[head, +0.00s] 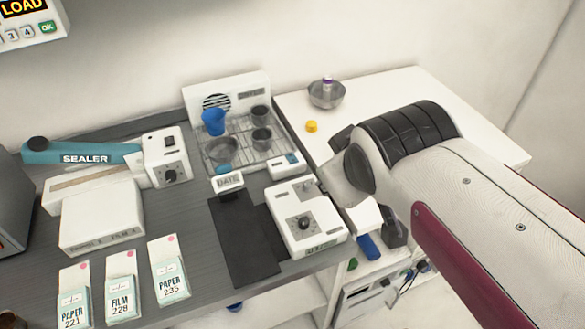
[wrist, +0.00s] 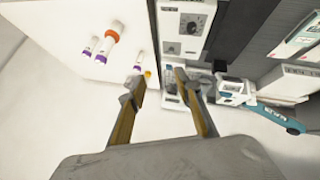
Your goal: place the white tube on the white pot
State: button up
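My gripper (wrist: 158,80) is open in the wrist view, its two fingers apart with nothing between them. Several pale, tube-like things are on the white table there. A thin white tube with a purple end (wrist: 90,46) is beside a wider white piece with an orange end (wrist: 106,44). Another small white piece with a purple end (wrist: 138,61) is by the left fingertip. I cannot tell which is the task's tube. I cannot identify a white pot. In the head view, my arm hides part of the white table (head: 420,92).
A grey metal bowl (head: 326,95) with a purple-topped item in it and a yellow cap (head: 311,126) are on the white table. Left are a wire rack (head: 236,156) with cups, a white dial box (head: 306,222), a sealer (head: 85,155) and paper packs (head: 167,270).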

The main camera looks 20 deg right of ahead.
jog(key=s+a+f+m+g+y, duration=0.1)
jog(key=s+a+f+m+y, duration=0.1)
jog(key=s+a, duration=0.4)
jog(key=shift+s+a+f+g, duration=0.15)
jog(key=shift+a+f+g, duration=0.2)
jog(key=shift+f, duration=0.1)
